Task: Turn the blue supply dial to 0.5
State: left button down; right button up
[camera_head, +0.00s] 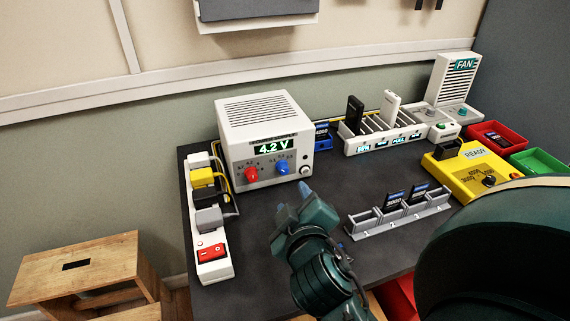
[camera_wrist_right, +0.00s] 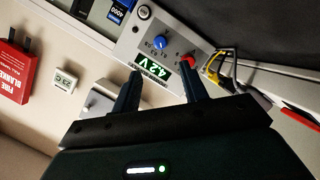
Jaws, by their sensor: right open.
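The white power supply (camera_head: 265,112) stands at the back left of the dark bench, its display reading 4.2 V. Its blue dial (camera_head: 282,168) is on the front panel, right of a red dial (camera_head: 251,174). The blue dial also shows in the right wrist view (camera_wrist_right: 160,43); its pointer setting is too small to read. My right gripper (camera_head: 294,202) is open and empty in front of the panel. In the right wrist view its fingers (camera_wrist_right: 162,72) are spread and apart from the blue dial, which shows beyond them. My left gripper is not in view.
A power strip (camera_head: 212,268) with plugs and cables stands left of the supply. A grey rack (camera_head: 372,232) with dark cards is right of my right gripper. A phone rack (camera_head: 352,146), yellow tester (camera_head: 447,172) and fan unit (camera_head: 455,80) stand further right.

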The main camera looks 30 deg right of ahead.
aim_at(284, 171)
jog(key=x, duration=1.2)
jog(key=shift+w+d+f, duration=0.1)
jog(key=shift+w+d, duration=0.05)
jog(key=shift+w, duration=0.1)
jog(key=shift+c, duration=0.4)
grip_shut()
